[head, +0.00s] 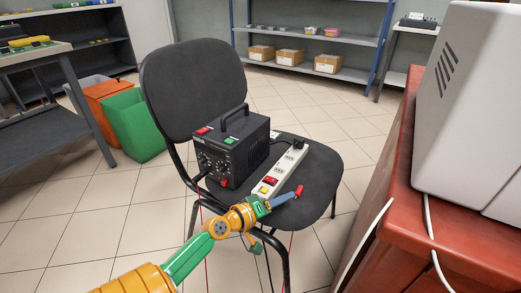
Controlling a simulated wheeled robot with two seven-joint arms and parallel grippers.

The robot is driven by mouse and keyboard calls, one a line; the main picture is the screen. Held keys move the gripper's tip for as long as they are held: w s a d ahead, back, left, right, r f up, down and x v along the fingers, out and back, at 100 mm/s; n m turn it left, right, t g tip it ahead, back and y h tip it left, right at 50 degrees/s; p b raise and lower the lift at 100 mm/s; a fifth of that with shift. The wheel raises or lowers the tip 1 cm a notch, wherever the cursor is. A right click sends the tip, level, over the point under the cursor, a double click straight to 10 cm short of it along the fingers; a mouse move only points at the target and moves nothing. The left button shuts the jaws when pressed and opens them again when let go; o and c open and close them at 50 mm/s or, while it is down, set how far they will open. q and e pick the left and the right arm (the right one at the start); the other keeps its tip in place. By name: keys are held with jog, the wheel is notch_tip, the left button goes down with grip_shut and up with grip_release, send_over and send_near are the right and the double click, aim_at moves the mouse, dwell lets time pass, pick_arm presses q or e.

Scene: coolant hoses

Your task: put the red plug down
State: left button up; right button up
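The red plug (299,191) is at the tip of my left gripper (289,196), over the front right part of the chair seat (318,178). The gripper's blue fingers look closed on it; the far finger is hidden, and I cannot tell whether the plug touches the seat. A thin red lead hangs below the seat edge near it. A black box (238,150) with a handle, knobs and a red connector (223,182) on its front stands on the seat. My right gripper is out of view.
A white power strip (284,168) with a red switch lies on the seat beside the black box. The chair backrest (193,82) rises behind. A red cabinet (420,215) bearing a grey machine (478,105) stands at right. Green (137,127) and orange bins stand at left.

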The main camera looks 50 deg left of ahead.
pick_arm(q)
jog(key=d+b+v, duration=0.1)
jog(key=v, duration=0.8)
jog(key=s+d+f+m+g, duration=0.4)
jog(key=d+f, duration=0.1)
jog(key=f, duration=0.2)
jog(key=s+d+f+m+g+y, duration=0.1)
jog(key=s+d+f+m+g, duration=0.3)
jog(key=f, duration=0.4)
jog(key=s+d+f+m+g, duration=0.4)
jog(key=d+f, duration=0.2)
jog(key=f, duration=0.2)
jog(key=shift+s+g, duration=0.3)
jog(key=shift+s, duration=0.05)
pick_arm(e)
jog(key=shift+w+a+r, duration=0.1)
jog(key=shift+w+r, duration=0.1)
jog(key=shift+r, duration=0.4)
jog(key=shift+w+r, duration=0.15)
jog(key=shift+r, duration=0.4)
pick_arm(q)
jog(key=shift+f, duration=0.15)
